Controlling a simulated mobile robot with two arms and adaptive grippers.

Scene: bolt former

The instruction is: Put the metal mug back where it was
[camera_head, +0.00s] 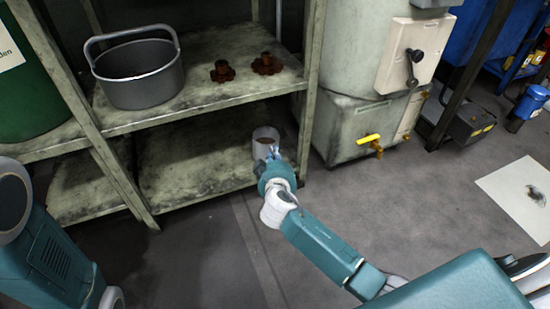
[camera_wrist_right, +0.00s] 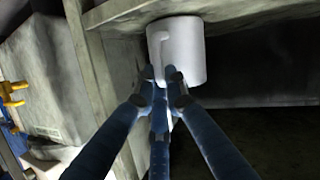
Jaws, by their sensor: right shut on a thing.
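The metal mug (camera_head: 265,136) is at the front right corner of the rack's lower shelf (camera_head: 195,165), beside the right post. Its open top and brownish inside show in the head view. In the right wrist view the pale grey mug (camera_wrist_right: 186,55) shows its side and handle. My right gripper (camera_head: 273,153) is shut on the mug at its handle side, and its fingers (camera_wrist_right: 163,98) meet there. I cannot tell whether the mug touches the shelf. My left arm shows at the left edge, but its gripper is not in view.
The upper shelf (camera_head: 215,95) holds a grey bucket (camera_head: 140,82) and two rusty valve wheels (camera_head: 222,71). A pale tank with a yellow tap (camera_head: 369,139) stands right of the rack. The lower shelf is bare left of the mug.

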